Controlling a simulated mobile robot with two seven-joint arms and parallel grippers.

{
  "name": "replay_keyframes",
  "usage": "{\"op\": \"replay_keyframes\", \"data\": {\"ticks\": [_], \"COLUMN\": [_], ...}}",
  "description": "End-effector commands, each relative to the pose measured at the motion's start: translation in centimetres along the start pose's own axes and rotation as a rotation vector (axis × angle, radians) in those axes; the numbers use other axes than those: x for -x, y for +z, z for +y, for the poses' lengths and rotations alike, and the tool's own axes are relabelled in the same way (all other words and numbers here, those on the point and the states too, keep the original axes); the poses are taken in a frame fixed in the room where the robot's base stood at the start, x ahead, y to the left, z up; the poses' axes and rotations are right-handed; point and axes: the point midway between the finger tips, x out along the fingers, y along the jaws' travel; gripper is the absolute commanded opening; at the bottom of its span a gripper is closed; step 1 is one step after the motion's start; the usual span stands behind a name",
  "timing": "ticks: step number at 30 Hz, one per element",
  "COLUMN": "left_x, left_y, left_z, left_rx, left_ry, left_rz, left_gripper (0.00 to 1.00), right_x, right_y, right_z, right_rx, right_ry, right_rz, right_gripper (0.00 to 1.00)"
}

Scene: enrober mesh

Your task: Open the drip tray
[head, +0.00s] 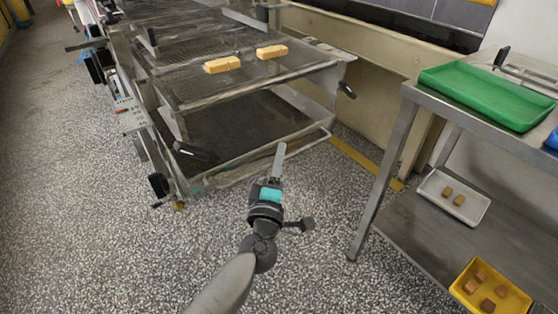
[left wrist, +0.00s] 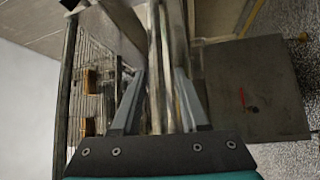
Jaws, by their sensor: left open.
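The drip tray (head: 240,128) is the dark, flat pan low in the enrober frame, under the wire mesh (head: 190,82). A pale rail (head: 262,158) runs along its near edge. My left gripper (head: 280,150) is at the right part of that rail, with its fingers pointing toward the machine. In the left wrist view my left gripper (left wrist: 160,75) has its two fingers apart, with long metal bars showing between them. I cannot tell whether the fingers touch the rail. My right gripper is not in view.
Two pale bars (head: 222,65) lie on the mesh. A steel table (head: 395,135) stands at the right with a green tray (head: 480,92) on top, and a white tray (head: 430,190) and a yellow tray (head: 462,290) below. The speckled floor before the machine is clear.

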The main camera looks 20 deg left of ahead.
Motion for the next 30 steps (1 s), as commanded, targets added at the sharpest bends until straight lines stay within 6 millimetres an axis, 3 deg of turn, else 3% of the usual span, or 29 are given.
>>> {"op": "replay_keyframes", "data": {"ticks": [6,18,30], "left_x": [0.0,0.03,0.04], "left_y": [-0.01,-0.01,-0.01], "left_z": [0.0,-0.01,-0.04], "left_rx": [0.0,0.0,0.0], "left_ry": [0.0,0.0,-0.001], "left_rz": [0.0,0.0,0.0], "left_gripper": [0.42,0.0,0.0], "right_x": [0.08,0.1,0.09], "right_y": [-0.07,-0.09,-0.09], "right_z": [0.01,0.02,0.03], "right_rx": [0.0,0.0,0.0], "right_ry": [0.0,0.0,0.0], "right_rz": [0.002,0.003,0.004], "right_gripper": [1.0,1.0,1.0]}}
